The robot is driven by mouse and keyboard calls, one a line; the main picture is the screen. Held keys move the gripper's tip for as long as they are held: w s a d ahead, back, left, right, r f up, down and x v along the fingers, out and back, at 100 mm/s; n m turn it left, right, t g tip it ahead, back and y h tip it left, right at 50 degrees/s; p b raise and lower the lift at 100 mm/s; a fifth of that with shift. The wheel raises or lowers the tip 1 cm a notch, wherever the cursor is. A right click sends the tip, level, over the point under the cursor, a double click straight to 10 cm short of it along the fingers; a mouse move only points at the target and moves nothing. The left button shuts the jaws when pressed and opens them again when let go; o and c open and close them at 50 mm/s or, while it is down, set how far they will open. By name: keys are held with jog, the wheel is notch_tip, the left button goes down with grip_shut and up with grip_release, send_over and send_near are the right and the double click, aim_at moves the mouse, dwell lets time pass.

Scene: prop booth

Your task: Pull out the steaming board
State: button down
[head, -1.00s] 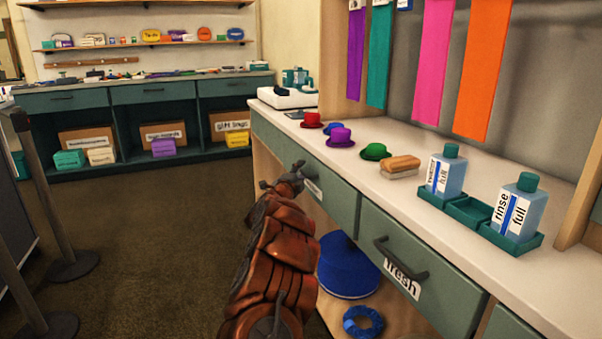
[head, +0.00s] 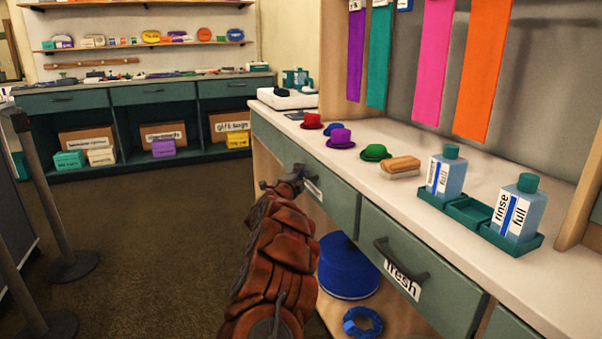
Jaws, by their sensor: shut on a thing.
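My gripper (head: 293,179) is at the left green drawer-like front (head: 335,200) under the white counter. It is shut on that front's handle, which is mostly hidden behind the gripper. A white label (head: 313,188) on this front shows beside the gripper, partly covered, and I cannot read it. The front looks flush with the counter's face. No board surface shows, so I cannot tell from the picture whether this front is the steaming board.
A drawer labelled "fresh" (head: 420,265) is to the right. Small hats, a brush (head: 401,166) and bottles in a green tray (head: 468,211) stand on the counter (head: 365,131). A blue hat (head: 346,268) sits below. Barrier posts (head: 50,200) stand left; the floor between is clear.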

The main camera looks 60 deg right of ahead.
jog(key=w+a+p, duration=0.2)
jog(key=w+a, duration=0.6)
jog(key=a, duration=0.4)
jog(key=w+a+p, duration=0.2)
jog(key=w+a, duration=0.5)
jog(key=a, duration=0.4)
jog(key=shift+w+a+p, duration=0.3)
jog(key=shift+w+a, duration=0.05)
jog(key=shift+w, duration=0.05)
jog(key=c, duration=1.2)
grip_release()
jog(key=shift+a, duration=0.1)
jog(key=v, duration=1.1)
jog(key=shift+s+a, duration=0.2)
jog(key=shift+a, duration=0.15)
jog(key=shift+w, duration=0.1)
